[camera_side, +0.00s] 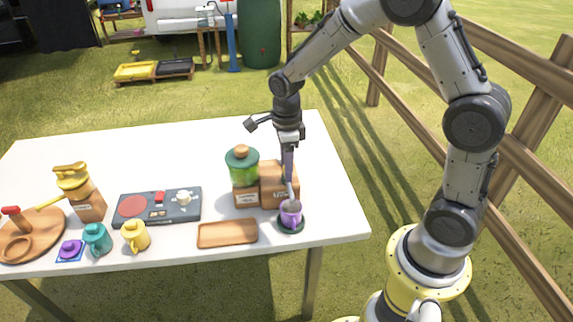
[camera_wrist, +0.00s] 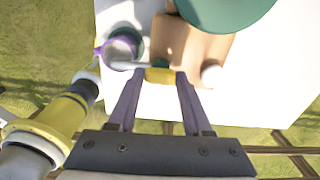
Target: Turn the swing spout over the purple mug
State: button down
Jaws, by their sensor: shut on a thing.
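The purple mug (camera_side: 290,213) stands upright on a dark green saucer (camera_side: 291,227) at the table's front right. In the wrist view the mug (camera_wrist: 120,45) is at upper left, partly cut by the spout. The pale grey spout (camera_wrist: 130,65) runs from between my fingers to the left, its tip at the mug's near rim. Whether the tip is fully over the opening is hard to tell. My gripper (camera_wrist: 159,88) is shut on the spout's yellow part (camera_wrist: 160,75), in front of the wooden box (camera_side: 272,186). In the side view my gripper (camera_side: 288,172) partly hides the spout.
An empty wooden tray (camera_side: 227,233) lies left of the mug. Further left are a dark stove panel (camera_side: 158,205), a yellow mug (camera_side: 135,235), a teal mug (camera_side: 97,239) and a wooden dispenser (camera_side: 88,207).

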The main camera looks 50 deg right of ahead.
jog(key=shift+r+m, duration=0.1)
jog(key=shift+m, duration=0.2)
dwell(0.4)
jog(key=shift+c, duration=1.6)
grip_release()
notch_tip(320, 180, up, 14)
